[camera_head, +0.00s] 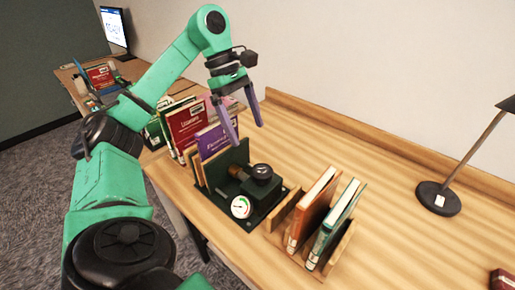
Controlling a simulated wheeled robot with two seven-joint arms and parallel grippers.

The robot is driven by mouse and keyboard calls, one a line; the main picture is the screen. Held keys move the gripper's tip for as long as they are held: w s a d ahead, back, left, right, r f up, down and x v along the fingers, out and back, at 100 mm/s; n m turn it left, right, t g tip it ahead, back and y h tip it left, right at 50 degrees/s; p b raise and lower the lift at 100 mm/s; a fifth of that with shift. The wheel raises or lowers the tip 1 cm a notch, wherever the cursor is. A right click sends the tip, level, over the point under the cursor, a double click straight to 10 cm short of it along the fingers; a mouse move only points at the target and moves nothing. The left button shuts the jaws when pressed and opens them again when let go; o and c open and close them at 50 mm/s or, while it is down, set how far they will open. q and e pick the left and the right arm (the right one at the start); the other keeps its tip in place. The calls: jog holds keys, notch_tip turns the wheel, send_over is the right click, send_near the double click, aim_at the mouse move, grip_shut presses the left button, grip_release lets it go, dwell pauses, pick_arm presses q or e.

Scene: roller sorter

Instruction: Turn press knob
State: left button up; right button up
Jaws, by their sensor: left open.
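The press (248,190) is a dark green device on the wooden table, with a white round gauge (241,207) at its front. A black round knob (262,172) sits on its top right part, with a small brass-coloured piece to its left. My left gripper (249,132) has purple fingers, is open and points down. It hangs above and behind the press, apart from the knob, with nothing between its fingers. My right gripper does not show.
Red and purple books (190,125) stand left of the press. An orange book (312,208) and a teal book (338,222) stand in a wooden holder to its right. A lamp with a black base (438,198) is at the right. The table between lamp and books is clear.

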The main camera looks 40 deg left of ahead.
aim_at(261, 169)
pick_arm(q)
jog(key=b+x, duration=0.3)
jog(key=x, duration=0.8)
jog(key=shift+f, duration=0.3)
jog(key=shift+d+f, duration=0.1)
jog(key=c, duration=1.4)
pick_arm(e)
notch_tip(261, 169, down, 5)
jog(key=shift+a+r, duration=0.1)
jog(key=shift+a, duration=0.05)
